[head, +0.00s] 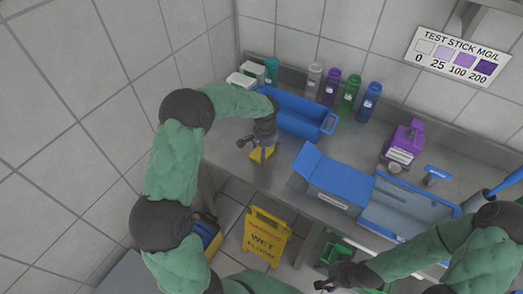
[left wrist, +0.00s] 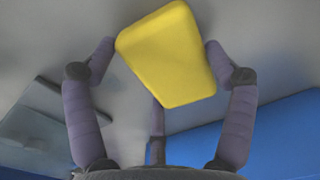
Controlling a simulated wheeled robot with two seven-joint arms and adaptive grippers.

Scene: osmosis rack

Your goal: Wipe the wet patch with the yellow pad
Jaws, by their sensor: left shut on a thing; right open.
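The yellow pad (head: 261,153) is at the left part of the steel counter (head: 233,163), in front of the blue tub. My left gripper (head: 255,146) is shut on it. Whether the pad touches the counter I cannot tell. A wet patch cannot be made out clearly in either view. My right gripper (head: 335,280) is open and empty at the bottom, in front of the counter.
A blue tub (head: 300,116) stands behind the pad, with several bottles (head: 349,92) along the wall. A blue-lidded box (head: 332,182) and an open blue tray (head: 400,208) are to the right. A yellow wet-floor sign (head: 265,237) stands on the floor in front.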

